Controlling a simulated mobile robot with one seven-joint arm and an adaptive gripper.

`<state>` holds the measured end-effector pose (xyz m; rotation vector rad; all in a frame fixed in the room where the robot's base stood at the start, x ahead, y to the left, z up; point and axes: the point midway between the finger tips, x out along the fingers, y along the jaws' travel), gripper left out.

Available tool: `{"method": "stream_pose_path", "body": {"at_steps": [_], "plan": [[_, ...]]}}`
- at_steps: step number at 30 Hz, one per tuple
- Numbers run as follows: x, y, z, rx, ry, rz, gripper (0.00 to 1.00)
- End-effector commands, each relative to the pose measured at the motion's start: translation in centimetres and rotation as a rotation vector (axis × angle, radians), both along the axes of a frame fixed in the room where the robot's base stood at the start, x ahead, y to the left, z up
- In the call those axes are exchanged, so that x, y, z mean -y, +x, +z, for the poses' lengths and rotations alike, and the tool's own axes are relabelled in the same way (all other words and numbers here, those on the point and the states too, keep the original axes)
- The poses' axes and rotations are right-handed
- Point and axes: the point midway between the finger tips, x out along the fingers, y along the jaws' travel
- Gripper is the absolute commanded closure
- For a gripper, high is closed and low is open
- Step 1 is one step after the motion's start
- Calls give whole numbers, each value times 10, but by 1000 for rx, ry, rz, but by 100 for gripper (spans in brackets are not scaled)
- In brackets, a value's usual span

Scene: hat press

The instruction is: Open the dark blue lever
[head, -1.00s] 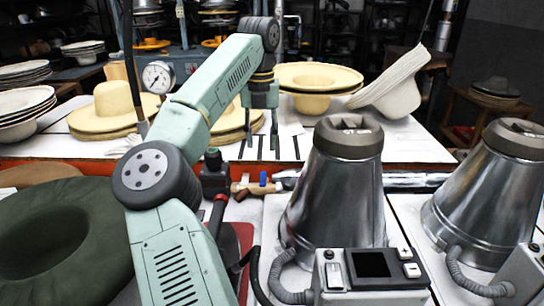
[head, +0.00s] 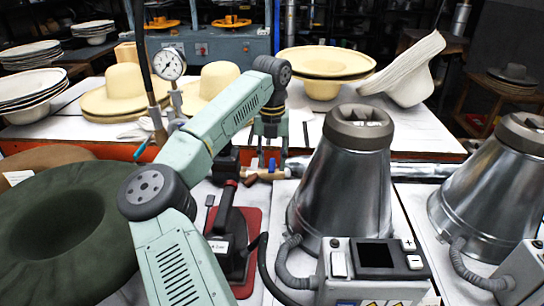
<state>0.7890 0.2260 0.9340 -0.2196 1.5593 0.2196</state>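The dark blue lever (head: 271,164) is a small upright tab on a brass valve (head: 264,176), on the work surface left of the near metal cone. My gripper (head: 270,160) points down over the valve. Its fingers appear apart, with the lever showing between or just behind them. I cannot tell whether they touch it.
A metal cone (head: 340,185) with a control box (head: 375,270) stands close on the right. A black iron (head: 233,240) on a red mat is in front of the valve. A pressure gauge (head: 168,63) and a light blue lever (head: 140,150) are at left. Straw hats (head: 125,90) stand behind.

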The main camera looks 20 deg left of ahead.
Motion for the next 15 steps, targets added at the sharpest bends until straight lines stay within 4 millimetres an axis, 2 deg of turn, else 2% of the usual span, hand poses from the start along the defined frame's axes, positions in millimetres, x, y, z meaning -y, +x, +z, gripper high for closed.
{"method": "stream_pose_path", "body": {"at_steps": [5,15], "plan": [[0,0,0,0,0,0,65],[0,0,0,0,0,0,88]]}}
